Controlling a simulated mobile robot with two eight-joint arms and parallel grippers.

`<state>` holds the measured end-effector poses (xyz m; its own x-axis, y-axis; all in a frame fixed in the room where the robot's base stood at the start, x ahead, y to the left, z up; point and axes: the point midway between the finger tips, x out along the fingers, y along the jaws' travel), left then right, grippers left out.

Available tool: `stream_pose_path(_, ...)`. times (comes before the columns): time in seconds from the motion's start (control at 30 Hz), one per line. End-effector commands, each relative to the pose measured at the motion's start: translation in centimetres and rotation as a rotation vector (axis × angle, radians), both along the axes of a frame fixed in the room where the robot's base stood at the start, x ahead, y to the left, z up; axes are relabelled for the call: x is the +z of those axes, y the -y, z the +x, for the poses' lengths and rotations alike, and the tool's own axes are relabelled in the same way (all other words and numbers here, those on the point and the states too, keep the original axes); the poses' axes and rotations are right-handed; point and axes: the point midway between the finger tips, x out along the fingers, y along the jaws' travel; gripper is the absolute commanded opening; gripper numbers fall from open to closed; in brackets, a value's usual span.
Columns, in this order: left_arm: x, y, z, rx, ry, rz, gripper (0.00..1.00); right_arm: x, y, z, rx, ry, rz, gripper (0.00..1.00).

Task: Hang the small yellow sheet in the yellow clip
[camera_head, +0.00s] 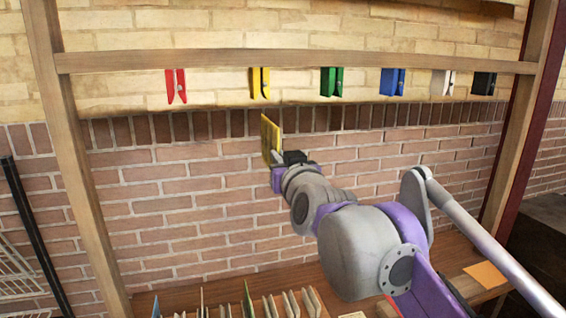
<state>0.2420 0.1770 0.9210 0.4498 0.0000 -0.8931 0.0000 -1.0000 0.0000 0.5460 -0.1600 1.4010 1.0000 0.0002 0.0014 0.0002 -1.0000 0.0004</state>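The yellow clip (260,82) hangs under the wooden rail, second from the left in a row of clips. The small yellow sheet (269,138) is upright below the clip and a little to its right, apart from it. My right gripper (276,158) is at the sheet's lower edge and appears shut on it; the fingertips are small and partly hidden by the wrist. My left gripper is not in view.
A red clip (176,86), green clip (332,82), blue clip (392,81), white clip (443,83) and black clip (484,83) hang from the rail (300,62). Wooden posts stand at both sides. Below, a table holds a rack of sheets (290,303) and an orange sheet (485,274).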

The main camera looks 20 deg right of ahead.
Motion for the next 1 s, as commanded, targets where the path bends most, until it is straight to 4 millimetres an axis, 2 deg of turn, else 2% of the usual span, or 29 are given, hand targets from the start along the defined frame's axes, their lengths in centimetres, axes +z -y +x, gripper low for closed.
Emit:
stream_pose_path(0.73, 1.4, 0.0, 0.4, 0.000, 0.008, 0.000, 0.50, 0.7, 0.0, 7.6, 0.000, 0.000, 0.001, 0.00)
stream_pose_path(1.0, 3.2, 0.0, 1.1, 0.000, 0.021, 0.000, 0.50, 3.0, 0.0, 7.5, 0.000, 0.001, 0.001, 0.00)
